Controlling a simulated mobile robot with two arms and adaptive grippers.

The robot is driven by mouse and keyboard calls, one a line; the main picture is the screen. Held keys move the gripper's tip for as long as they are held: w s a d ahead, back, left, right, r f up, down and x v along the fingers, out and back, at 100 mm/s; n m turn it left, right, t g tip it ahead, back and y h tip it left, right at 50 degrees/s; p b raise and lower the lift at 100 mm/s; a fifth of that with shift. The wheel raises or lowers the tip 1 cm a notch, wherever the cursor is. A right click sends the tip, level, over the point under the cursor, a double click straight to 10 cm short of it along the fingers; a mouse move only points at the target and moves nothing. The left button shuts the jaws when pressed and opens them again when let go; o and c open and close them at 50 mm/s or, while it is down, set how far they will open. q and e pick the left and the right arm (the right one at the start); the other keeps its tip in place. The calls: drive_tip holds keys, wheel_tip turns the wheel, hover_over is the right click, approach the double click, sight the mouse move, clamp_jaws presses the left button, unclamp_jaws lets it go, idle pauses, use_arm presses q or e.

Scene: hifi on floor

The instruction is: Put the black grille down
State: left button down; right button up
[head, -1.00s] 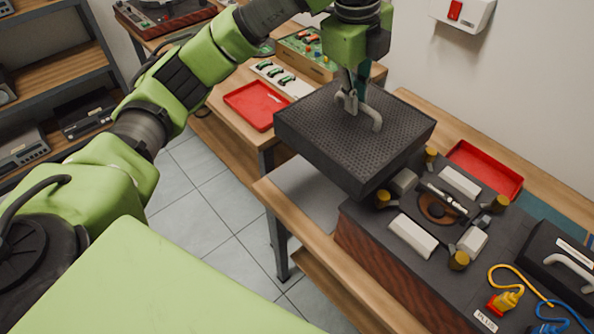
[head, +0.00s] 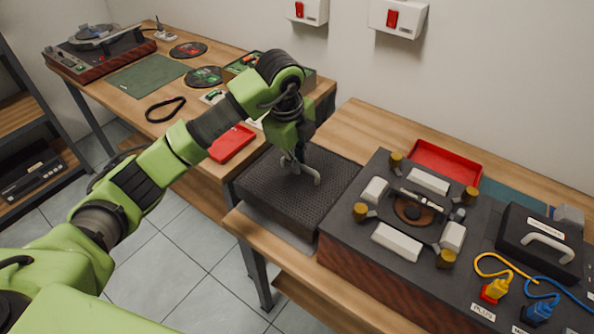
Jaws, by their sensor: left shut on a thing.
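The black grille (head: 285,205) is a thick dark square with a fine perforated top and a pale handle (head: 307,176). It is low over, or resting on, the grey mat (head: 262,228) at the left end of the right-hand workbench; I cannot tell whether it touches. My left gripper (head: 299,168) is shut on the grille's handle from above. The grille looks level and lies left of the big speaker cabinet (head: 345,232). My right gripper does not show.
Another red tray (head: 232,144) is on the left bench. A gap separates the benches.

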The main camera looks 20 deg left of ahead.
sight(291, 180)
use_arm(q)
drive_tip(key=shift+f, duration=2)
drive_tip(key=shift+f, duration=0.1)
drive_tip(key=c, duration=2.2)
unclamp_jaws()
drive_tip(key=shift+o, duration=0.2)
wheel_tip(291, 180, up, 12)
drive_tip(key=s, duration=0.2)
drive_tip(key=shift+a+b, duration=0.3)
drive_tip(key=shift+a, duration=0.1)
drive_tip(key=shift+s, duration=0.1)
